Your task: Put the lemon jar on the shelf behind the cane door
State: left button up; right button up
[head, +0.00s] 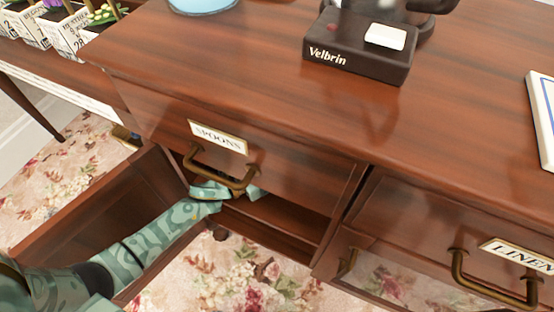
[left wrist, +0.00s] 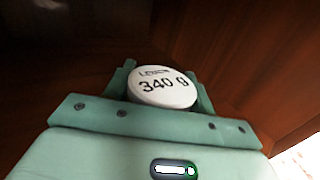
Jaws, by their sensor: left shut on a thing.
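The lemon jar (left wrist: 163,88) shows in the left wrist view as a round white lid reading "340 g", with a partly legible word above. My left gripper (left wrist: 162,98) is shut on it, one green finger on each side. In the head view my left gripper (head: 225,190) reaches into the open compartment under the drawer labelled SPOONS (head: 217,138). The drawer's brass handle partly covers it, and the jar is hidden there. An open brown door (head: 100,215) stands swung out at the left; no cane shows on its visible face. The shelf (head: 280,215) shows beside the gripper. My right gripper is not in view.
The cabinet top (head: 250,70) holds a black Velbrin device (head: 355,50) and a blue round thing (head: 200,4). A drawer labelled LINEN (head: 519,254) is at the right. Plant boxes (head: 65,35) stand at the far left. Dark wooden walls surround the gripper in the wrist view.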

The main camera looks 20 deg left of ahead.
pick_arm(q)
jog(key=o, duration=1.2)
jog(key=shift+f, duration=0.1)
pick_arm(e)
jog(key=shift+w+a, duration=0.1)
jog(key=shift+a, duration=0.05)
pick_arm(q)
jog(key=shift+r, duration=0.25)
jog(key=p+v, duration=0.1)
jog(key=v, duration=0.1)
jog(key=shift+s+a, duration=0.2)
jog(key=shift+s, duration=0.15)
jog(key=p+v, duration=0.1)
jog(key=v, duration=0.3)
jog(key=shift+s+a+f, duration=0.1)
jog(key=shift+s+a, duration=0.15)
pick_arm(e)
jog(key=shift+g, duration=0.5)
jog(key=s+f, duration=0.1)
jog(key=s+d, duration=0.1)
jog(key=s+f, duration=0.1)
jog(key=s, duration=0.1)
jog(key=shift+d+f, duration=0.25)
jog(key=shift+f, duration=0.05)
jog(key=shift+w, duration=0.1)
